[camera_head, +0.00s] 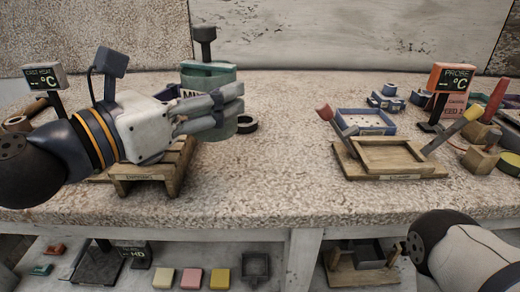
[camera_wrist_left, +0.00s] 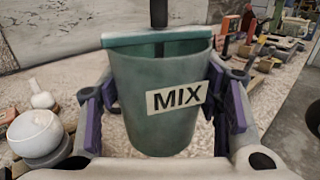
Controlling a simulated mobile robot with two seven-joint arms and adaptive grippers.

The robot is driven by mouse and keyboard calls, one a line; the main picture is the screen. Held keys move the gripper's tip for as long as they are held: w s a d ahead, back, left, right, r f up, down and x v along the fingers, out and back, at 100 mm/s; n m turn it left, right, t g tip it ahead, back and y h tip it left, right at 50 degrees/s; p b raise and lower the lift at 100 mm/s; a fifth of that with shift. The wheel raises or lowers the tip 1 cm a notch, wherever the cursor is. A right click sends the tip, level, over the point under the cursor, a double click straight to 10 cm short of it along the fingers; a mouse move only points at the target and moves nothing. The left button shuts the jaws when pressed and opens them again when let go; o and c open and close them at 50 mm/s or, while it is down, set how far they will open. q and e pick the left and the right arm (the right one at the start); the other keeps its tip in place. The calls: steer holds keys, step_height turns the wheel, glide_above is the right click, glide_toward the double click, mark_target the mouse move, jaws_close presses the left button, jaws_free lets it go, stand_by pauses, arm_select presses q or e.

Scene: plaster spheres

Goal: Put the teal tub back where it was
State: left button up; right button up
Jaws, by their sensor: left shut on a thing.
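The teal tub (camera_head: 210,76) is at the back left of the counter in the head view, with a dark upright rod (camera_head: 205,42) rising from it. In the left wrist view the tub (camera_wrist_left: 150,125) is upright, shows a MIX label (camera_wrist_left: 177,97) and has a teal bar across its top. My left gripper (camera_head: 236,99) is shut on the tub, with a purple-padded finger on each side. The fingers hide part of the tub in the head view. I cannot tell whether its base touches the counter. My right gripper is out of view.
A slatted wooden stand (camera_head: 152,184) is below the left gripper, nearer the front edge. A dark ring (camera_head: 246,124) lies right of the tub. A wooden frame tray (camera_head: 393,174) and blue tray (camera_head: 366,116) stand right. Mid-counter is clear.

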arm_select(q)
steer(key=w+d+f, duration=0.1)
steer(key=d+f, duration=0.1)
steer(key=w+d+f, duration=0.1)
steer(key=d+f, duration=0.1)
steer(key=w+d+f+b, duration=0.1)
steer(key=d+f, duration=0.1)
steer(key=f, duration=0.1)
steer(key=shift+w+d, duration=0.2)
steer(key=shift+w, duration=0.15)
steer(key=shift+f+b, duration=0.35)
steer(key=shift+f, duration=1.1)
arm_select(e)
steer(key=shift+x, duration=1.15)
arm_select(q)
steer(key=shift+d, duration=0.1)
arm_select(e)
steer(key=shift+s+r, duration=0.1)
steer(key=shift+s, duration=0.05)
arm_select(q)
steer(key=shift+f, duration=0.15)
steer(key=o, duration=1.8)
steer(key=shift+c, duration=0.2)
